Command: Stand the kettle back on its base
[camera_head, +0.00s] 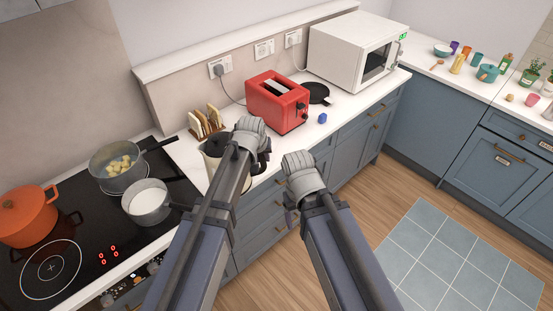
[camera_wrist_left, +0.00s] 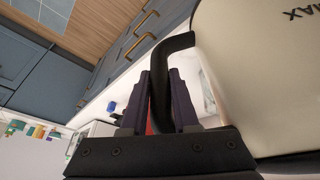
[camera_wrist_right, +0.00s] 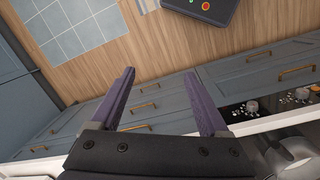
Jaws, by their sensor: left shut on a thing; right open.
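The cream kettle (camera_head: 214,168) is beside the bread rack at the counter's front, partly hidden behind my left arm. Its black handle (camera_wrist_left: 180,42) and cream body (camera_wrist_left: 260,75) fill much of the left wrist view. My left gripper (camera_head: 262,146) is shut on the handle; its fingers (camera_wrist_left: 164,85) sit on either side of it. The kettle's underside is hidden, so I cannot tell whether it touches the counter. A flat black round disc, seemingly the kettle base (camera_head: 318,93), lies empty between toaster and microwave. My right gripper (camera_head: 293,212) is open and empty (camera_wrist_right: 160,78), in front of the drawers.
A red toaster (camera_head: 277,102) stands between kettle and base, with a small blue block (camera_head: 322,118) nearby. The bread rack (camera_head: 205,122) is behind the kettle. A white microwave (camera_head: 350,50) stands right. The hob (camera_head: 80,240) at left holds several pots.

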